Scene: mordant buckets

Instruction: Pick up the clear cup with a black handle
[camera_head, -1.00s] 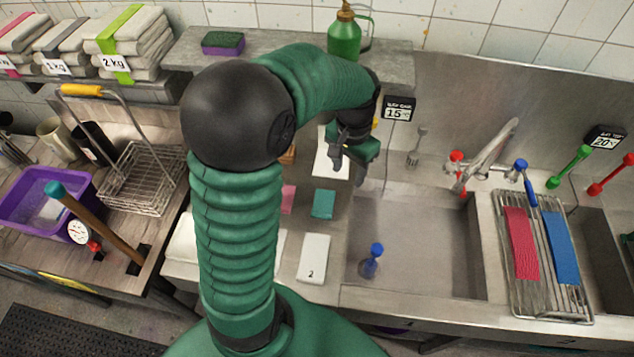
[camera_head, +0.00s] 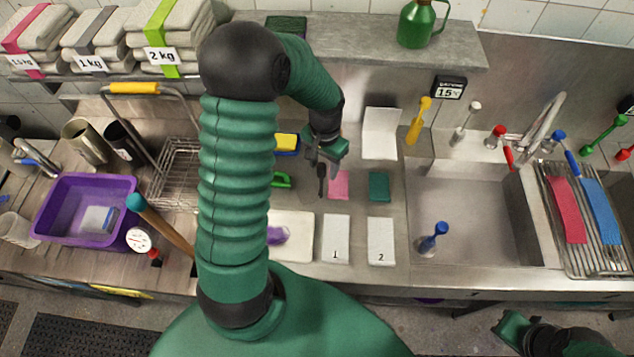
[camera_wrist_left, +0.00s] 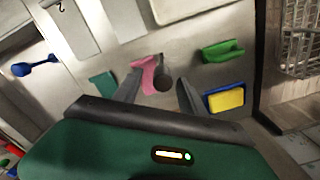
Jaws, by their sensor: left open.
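I cannot make out a clear cup with a black handle for certain. A pale, see-through vessel (camera_head: 14,228) stands at the far left edge of the head view, partly cut off; its handle cannot be told. My left gripper (camera_head: 325,172) is open and empty over the counter, well to the right of that vessel. In the left wrist view the open fingers (camera_wrist_left: 158,90) point down near a pink cloth (camera_wrist_left: 145,73).
A purple tub (camera_head: 85,208), a wire basket (camera_head: 175,172), a metal mug (camera_head: 84,142) and a black container (camera_head: 122,142) are on the left. A sponge (camera_head: 286,143) and a green cloth (camera_head: 379,187) lie near the gripper. The sink (camera_head: 460,205) is at right.

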